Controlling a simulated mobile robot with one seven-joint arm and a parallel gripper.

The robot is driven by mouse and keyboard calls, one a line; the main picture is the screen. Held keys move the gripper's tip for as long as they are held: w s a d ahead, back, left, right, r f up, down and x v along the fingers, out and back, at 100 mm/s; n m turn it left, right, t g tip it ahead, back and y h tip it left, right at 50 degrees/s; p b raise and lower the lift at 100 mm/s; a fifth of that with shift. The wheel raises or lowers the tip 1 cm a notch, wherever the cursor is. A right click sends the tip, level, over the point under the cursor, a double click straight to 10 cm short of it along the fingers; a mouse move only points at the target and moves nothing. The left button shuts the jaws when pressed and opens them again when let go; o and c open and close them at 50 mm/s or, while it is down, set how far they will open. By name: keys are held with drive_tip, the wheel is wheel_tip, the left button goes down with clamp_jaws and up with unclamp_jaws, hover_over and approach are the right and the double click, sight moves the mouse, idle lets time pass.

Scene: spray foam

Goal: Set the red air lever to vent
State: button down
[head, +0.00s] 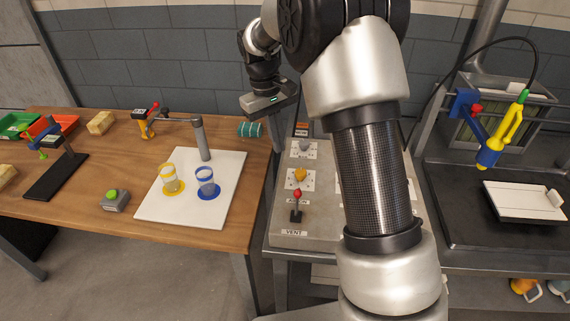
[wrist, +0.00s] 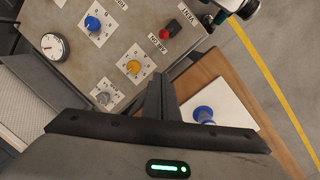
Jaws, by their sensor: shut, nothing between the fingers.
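The red air lever (head: 297,193) stands on the near left part of the grey control panel (head: 275,232). Its red ball leans toward the panel's far side, away from the VENT label (head: 293,233) at the near edge. In the wrist view the red ball (wrist: 164,34) and its dark base lie ahead of the fingertips. My gripper (head: 278,145) is over the panel's far left corner, apart from the lever. In the wrist view its fingers (wrist: 162,78) are shut and empty, beside the yellow knob (wrist: 134,67).
The panel also carries a grey knob (head: 304,147), a blue knob (wrist: 94,23) and a gauge (wrist: 54,46). To the left, a wooden table (head: 240,232) holds a white board (head: 226,170) with two cups. My arm hides the panel's right part in the head view.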

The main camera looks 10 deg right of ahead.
drive_tip(key=shift+w+f, duration=0.15)
drive_tip(key=shift+f, duration=0.05)
hover_over(297, 203)
drive_tip(key=w, duration=0.4)
drive_tip(key=shift+a+f, duration=0.15)
drive_tip(key=shift+f, duration=1.6)
drive_tip(key=shift+a+f, duration=0.15)
drive_tip(key=shift+f, duration=1.55)
drive_tip(key=shift+a+f, duration=0.15)
drive_tip(key=shift+f, duration=1.6)
